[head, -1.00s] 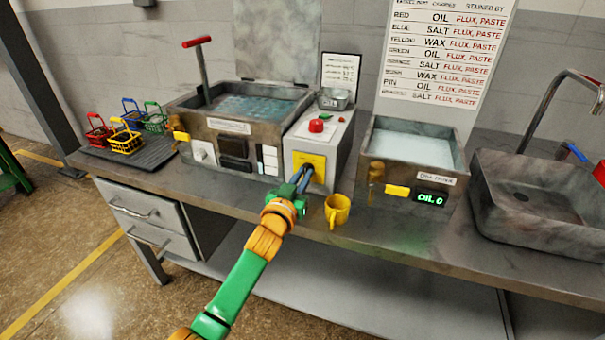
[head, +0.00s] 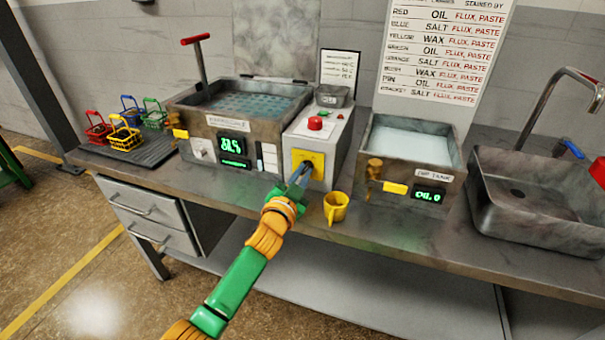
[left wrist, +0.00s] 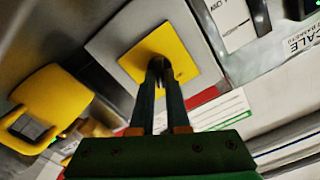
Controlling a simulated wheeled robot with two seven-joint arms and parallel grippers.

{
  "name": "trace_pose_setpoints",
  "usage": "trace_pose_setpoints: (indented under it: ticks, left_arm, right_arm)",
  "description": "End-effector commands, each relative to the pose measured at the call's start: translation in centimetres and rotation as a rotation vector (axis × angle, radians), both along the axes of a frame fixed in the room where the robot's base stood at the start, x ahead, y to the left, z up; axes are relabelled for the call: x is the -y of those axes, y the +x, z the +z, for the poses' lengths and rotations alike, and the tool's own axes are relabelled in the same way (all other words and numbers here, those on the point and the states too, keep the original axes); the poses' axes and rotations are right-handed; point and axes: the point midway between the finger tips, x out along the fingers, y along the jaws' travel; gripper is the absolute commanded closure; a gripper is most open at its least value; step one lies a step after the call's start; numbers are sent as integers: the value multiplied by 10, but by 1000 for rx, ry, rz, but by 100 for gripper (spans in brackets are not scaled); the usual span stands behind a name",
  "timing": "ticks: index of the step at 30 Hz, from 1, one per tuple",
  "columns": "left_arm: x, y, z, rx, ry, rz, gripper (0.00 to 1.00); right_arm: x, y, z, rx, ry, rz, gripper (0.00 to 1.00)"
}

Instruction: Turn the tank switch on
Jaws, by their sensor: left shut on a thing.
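The tank switch is on a yellow plate (head: 309,161) on the front of a grey control box (head: 332,141) with a red button (head: 315,123) on top. It also shows in the left wrist view (left wrist: 176,51), with a dark knob at its middle. My left gripper (head: 300,178) is at the plate; in the left wrist view (left wrist: 160,70) its fingers are closed on the dark knob (left wrist: 158,66), which they partly hide. The tank (head: 245,131) left of the box has lit green displays (head: 233,146). My right gripper is not in view.
A yellow mug (head: 336,208) stands on the bench just right of my left gripper. A dip tank (head: 411,178) with a lit display and a sink (head: 530,205) are further right. Several coloured baskets (head: 125,139) stand at the left.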

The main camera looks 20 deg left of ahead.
Motion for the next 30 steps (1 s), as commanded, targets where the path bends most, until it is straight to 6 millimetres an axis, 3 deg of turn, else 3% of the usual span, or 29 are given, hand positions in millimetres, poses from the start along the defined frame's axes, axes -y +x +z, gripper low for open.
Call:
trace_pose_setpoints:
  ticks: [11, 12, 14, 15, 25, 30]
  left_arm:
    - [0, 0, 0, -1, 6, 1, 100]
    - [0, 0, 0, -1, 6, 1, 76]
    - [0, 0, 0, -1, 6, 1, 59]
    - [0, 0, 0, -1, 6, 1, 56]
    - [0, -4, 0, 1, 5, -1, 56]
    - [-1, -29, 0, 0, 6, -1, 56]
  right_arm:
    - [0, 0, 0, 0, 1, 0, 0]
    - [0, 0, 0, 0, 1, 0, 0]
    - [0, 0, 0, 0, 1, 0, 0]
    - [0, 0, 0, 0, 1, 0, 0]
    - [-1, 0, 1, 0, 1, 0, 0]
    - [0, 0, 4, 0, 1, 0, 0]
